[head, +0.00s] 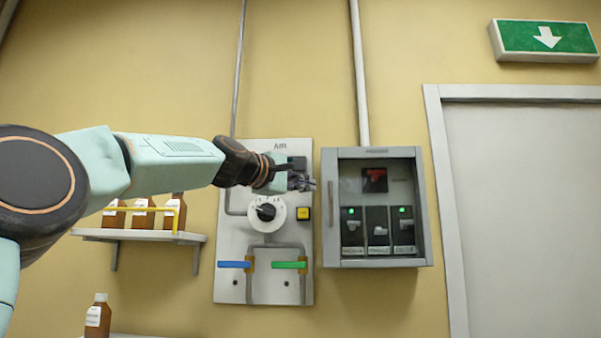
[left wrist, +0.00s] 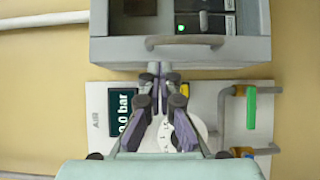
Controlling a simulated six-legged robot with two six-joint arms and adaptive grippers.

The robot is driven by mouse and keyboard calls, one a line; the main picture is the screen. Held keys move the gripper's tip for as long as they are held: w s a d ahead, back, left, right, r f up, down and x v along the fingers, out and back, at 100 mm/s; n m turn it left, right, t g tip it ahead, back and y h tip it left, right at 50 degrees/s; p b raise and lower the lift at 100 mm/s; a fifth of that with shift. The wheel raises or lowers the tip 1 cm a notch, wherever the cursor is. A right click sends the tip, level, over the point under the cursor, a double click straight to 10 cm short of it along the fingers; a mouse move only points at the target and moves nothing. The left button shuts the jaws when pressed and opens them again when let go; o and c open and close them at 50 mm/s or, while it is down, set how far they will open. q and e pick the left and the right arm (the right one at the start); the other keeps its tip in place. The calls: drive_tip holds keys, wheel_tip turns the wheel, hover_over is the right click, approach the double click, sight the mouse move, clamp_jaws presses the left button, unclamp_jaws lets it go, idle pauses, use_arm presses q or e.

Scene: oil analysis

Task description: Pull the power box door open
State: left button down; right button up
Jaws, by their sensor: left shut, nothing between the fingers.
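The power box (head: 427,225) is a grey wall box with a windowed front, and its door looks closed. A vertical bar handle (head: 330,203) is on the door's left edge. In the left wrist view the box (left wrist: 255,50) is at the top, with the handle (left wrist: 185,42) along its near edge. My left gripper (head: 311,184) is shut and empty, just left of the handle and apart from it, in front of the AIR panel. Its fingertips (left wrist: 157,70) point toward the box. My right gripper is not in view.
The AIR panel (head: 230,285) has a round dial (head: 267,213), a yellow button (head: 303,213), and blue (head: 234,264) and green (head: 289,265) valve handles. A shelf (head: 190,238) with brown bottles is at left. A door (head: 530,220) stands at right under an exit sign (head: 545,39).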

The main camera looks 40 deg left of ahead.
use_arm(q)
drive_tip(key=shift+w+d+f+p, duration=0.1)
drive_tip(key=shift+w+d+p, duration=0.1)
drive_tip(key=shift+w, duration=0.6)
drive_tip(key=shift+w+d+f+p, duration=0.1)
drive_tip(key=shift+w+d+p, duration=0.15)
drive_tip(key=shift+w, duration=0.55)
drive_tip(key=shift+w+d+f+p, duration=0.1)
drive_tip(key=shift+w+d+p, duration=0.1)
drive_tip(key=shift+w, duration=0.6)
